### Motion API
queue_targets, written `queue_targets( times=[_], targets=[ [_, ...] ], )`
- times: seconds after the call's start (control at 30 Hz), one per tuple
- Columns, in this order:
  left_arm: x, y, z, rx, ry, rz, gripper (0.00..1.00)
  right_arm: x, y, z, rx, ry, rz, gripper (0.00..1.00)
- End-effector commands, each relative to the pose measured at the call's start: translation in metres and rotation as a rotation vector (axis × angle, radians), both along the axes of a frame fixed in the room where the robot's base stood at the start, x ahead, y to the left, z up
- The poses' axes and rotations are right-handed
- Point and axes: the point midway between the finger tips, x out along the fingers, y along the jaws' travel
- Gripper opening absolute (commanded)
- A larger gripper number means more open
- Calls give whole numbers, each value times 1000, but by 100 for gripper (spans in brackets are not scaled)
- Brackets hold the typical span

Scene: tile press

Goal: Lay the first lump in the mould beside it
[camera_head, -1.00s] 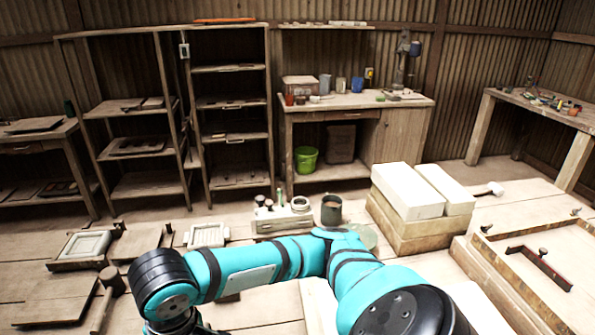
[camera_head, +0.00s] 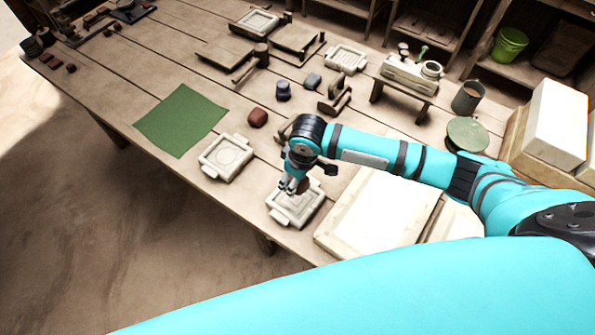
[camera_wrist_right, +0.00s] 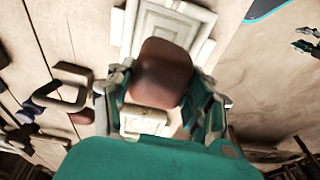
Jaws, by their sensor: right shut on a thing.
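My right gripper (camera_head: 294,187) is shut on a reddish-brown lump (camera_wrist_right: 162,73), held between its fingers in the right wrist view. In the head view the gripper is over a pale square mould (camera_head: 279,215) at the table's front edge, hiding part of it. The mould also shows behind the lump in the wrist view (camera_wrist_right: 203,24). I cannot tell whether the lump touches it. Another brown lump (camera_head: 257,117) lies on the table. A second pale mould (camera_head: 227,157) sits to the left, with no lump in it. My left gripper seems to show small at the wrist view's right edge (camera_wrist_right: 304,38).
A green cloth (camera_head: 181,119) lies left of the moulds. A white slab on a board (camera_head: 378,208) lies close to the right. A dark round pot (camera_head: 283,91) and wooden tools (camera_head: 335,101) stand behind. A grey-green cup (camera_head: 466,97) is farther right.

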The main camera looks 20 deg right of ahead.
Motion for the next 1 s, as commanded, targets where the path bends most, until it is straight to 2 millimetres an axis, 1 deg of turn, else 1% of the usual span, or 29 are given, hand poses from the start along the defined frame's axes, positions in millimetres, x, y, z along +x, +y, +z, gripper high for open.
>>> queue_targets(
  times=[0.07, 0.17, 0.27, 0.5, 0.63, 0.7, 0.83, 1.0],
  targets=[
    [7, 1, -7, 1, -10, 1, 40, 0, 0, -6, 1, -1, 0, 9],
    [8, 1, -15, 0, -11, 2, 40, 0, 0, -13, 0, -2, 0, 9],
    [5, 1, -26, 0, -7, 2, 40, 0, 0, -22, 0, -2, -1, 9],
    [-9, 0, -56, 0, 13, -1, 40, 0, -1, -47, -1, -2, -3, 9],
    [-11, -2, -72, -1, 17, -2, 40, 0, -1, -60, -1, -1, -3, 9],
    [-10, -3, -69, -2, 17, -2, 40, 0, -1, -63, 0, 0, -4, 9],
    [-10, -4, -72, -4, 15, -2, 40, 0, 0, -73, 0, 0, -3, 9],
    [-7, -4, -72, -4, 11, -2, 40, 0, 0, -76, 1, -1, -3, 9]
  ],
)
